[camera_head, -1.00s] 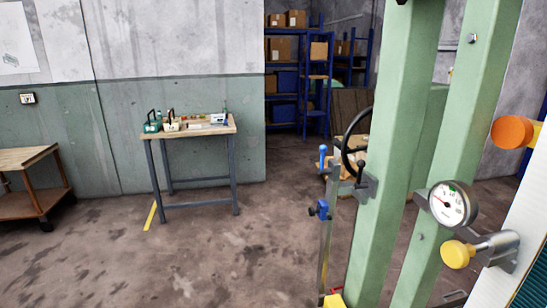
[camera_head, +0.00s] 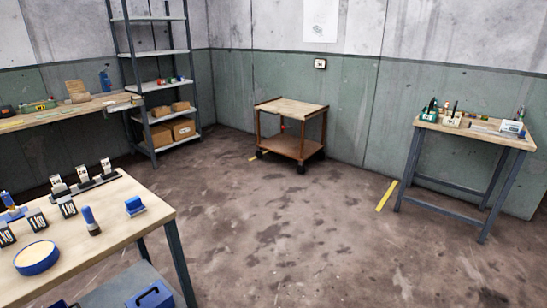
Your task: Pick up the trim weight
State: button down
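No single piece can be told for sure as the trim weight. On the near wooden table (camera_head: 150,222) at the lower left stand several small dark blocks with white labels, one of them a labelled block (camera_head: 67,208) near the middle. Several white-labelled pieces, such as the labelled piece (camera_head: 82,175), stand in a row on a black strip behind them. My gripper is not in view.
A long bench (camera_head: 70,112) and a grey shelf rack (camera_head: 165,82) stand behind on the left. A wooden trolley (camera_head: 290,108) stands at the back wall. A small table (camera_head: 490,138) with tools is at right. The floor (camera_head: 300,235) between is clear.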

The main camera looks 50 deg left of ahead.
aim_at(66, 204)
jog(key=u, duration=2.7)
jog(key=i+l+u, duration=0.1)
jog(key=u, duration=0.4)
jog(key=i+l+u, duration=0.1)
jog(key=u, duration=0.35)
jog(key=i+l+u, duration=0.15)
jog(key=l, duration=0.2)
jog(key=i+l+u, duration=0.2)
jog(key=l, duration=0.15)
jog(key=l+u, duration=0.15)
jog(key=l, duration=0.25)
jog(key=i+l+u, duration=0.15)
jog(key=l, duration=0.6)
jog(key=i+l, duration=0.1)
jog(key=l, duration=0.2)
